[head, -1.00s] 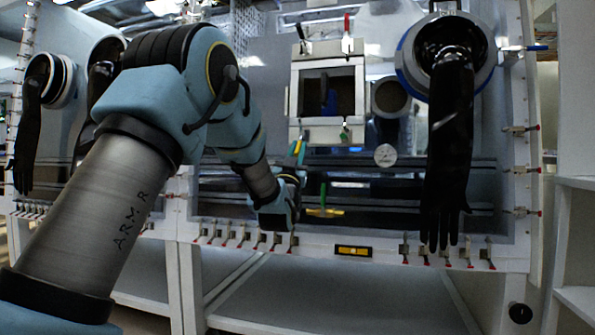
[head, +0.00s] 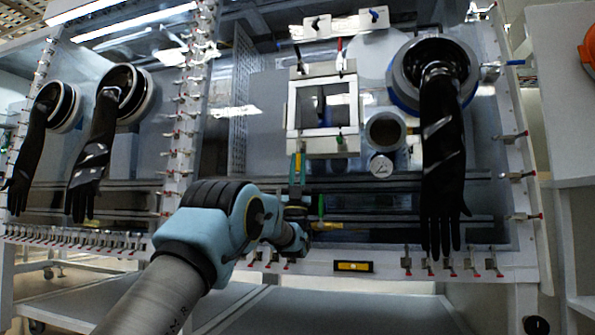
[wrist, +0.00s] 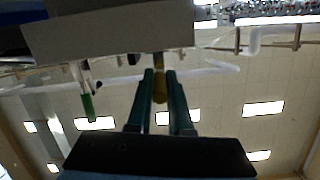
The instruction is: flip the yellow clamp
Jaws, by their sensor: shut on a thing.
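The yellow clamp (head: 298,160) is at the lower left corner of the white-framed square door (head: 322,146). Its yellow handle hangs down below the frame. My gripper (head: 297,172) comes from below with its two teal fingers pointing up, one on each side of the handle. In the wrist view, my gripper (wrist: 162,88) is closed on the yellow handle (wrist: 160,91), and the pale door frame (wrist: 110,35) lies just above. The clamp's base is mostly hidden there.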

